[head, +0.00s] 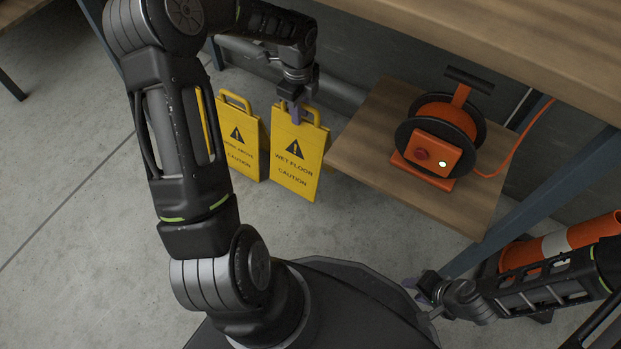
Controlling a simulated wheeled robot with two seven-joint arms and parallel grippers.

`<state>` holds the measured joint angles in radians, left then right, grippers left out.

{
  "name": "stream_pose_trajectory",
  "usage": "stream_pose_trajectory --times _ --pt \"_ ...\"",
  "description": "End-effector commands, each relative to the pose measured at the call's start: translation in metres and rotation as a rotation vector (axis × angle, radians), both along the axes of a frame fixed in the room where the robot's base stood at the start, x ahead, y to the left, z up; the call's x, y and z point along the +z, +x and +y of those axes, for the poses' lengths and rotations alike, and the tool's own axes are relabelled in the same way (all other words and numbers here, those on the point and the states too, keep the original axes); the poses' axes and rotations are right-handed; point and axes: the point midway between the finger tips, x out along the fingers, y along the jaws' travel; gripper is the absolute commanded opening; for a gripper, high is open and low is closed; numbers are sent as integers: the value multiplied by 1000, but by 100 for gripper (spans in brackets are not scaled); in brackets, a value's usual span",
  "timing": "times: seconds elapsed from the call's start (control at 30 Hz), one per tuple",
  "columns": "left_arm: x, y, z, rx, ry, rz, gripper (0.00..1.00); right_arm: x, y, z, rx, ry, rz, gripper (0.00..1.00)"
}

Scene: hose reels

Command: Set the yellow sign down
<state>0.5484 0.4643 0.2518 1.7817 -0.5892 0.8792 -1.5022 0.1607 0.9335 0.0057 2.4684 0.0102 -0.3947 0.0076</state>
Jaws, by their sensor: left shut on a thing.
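A yellow wet floor caution sign (297,168) stands upright in the upper middle of the head view. My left gripper (294,113) is shut on the handle at its top. I cannot tell whether its bottom edge touches the floor. A second yellow caution sign (238,138) stands just left of it on the floor, partly hidden by my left arm. My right gripper (424,292) is low at the right, away from both signs; its finger opening is too small to tell.
Right of the signs, an orange and black hose reel (430,154) sits on a low wooden shelf (375,128). A wooden bench top (530,45) overhangs at the upper right. An orange and white cone (558,243) lies at the right. Open concrete floor (70,200) spreads left.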

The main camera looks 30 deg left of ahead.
Motion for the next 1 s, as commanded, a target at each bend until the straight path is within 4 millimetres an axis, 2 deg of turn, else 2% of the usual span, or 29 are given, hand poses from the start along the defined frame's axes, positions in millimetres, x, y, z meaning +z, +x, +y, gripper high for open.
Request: stream_pose_trajectory --times 0.37,0.47,0.7,1.0 --pt "0 0 0 0 0 -1 0 -1 0 0 0 0 1 36" --pt "-10 0 0 0 0 0 0 -6 0 0 0 0 -1 36" --pt "-47 0 0 -1 0 1 0 -25 3 0 -5 -1 -8 36" --pt "-49 0 0 0 1 -1 0 -24 4 0 -6 -1 -10 36"
